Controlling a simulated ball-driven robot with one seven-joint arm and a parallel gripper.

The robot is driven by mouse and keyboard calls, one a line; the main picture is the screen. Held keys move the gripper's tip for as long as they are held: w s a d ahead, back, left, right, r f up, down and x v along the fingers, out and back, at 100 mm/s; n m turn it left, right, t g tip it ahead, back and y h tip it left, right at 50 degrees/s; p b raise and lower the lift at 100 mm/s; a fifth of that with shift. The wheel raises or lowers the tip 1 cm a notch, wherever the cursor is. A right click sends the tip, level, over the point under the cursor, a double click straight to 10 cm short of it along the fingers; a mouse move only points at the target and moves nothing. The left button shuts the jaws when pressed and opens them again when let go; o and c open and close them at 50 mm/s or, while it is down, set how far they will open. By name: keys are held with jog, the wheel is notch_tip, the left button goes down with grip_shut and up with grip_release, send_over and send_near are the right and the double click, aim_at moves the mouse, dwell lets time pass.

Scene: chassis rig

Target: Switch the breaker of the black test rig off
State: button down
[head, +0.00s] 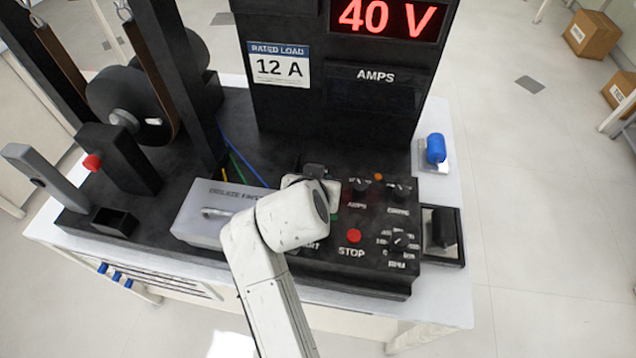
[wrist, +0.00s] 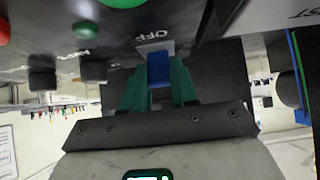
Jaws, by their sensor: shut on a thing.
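The black test rig (head: 235,130) stands on a white table. Its upper display reads 40 V, and the AMPS display below is dark. In the wrist view, my gripper (wrist: 158,84) has its green fingers shut on a blue lever (wrist: 158,68), which I take as the breaker's. The lever sits at a pale plate on the black panel, beside the OFF lettering. In the head view, my pale wrist (head: 290,215) covers the lever and my fingertips. Whether the breaker is on or off is not clear.
A red STOP button (head: 354,236) and several black knobs (head: 400,241) lie to the right of my wrist. A grey box (head: 210,212) stands to its left. A blue cylinder (head: 436,148) and a black switch box (head: 440,230) are at the right edge.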

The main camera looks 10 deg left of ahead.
dwell(0.3)
jog(key=c, duration=0.9)
grip_release()
jog(key=v, duration=1.1)
jog(key=shift+f+b, duration=0.2)
jog(key=shift+b, duration=0.2)
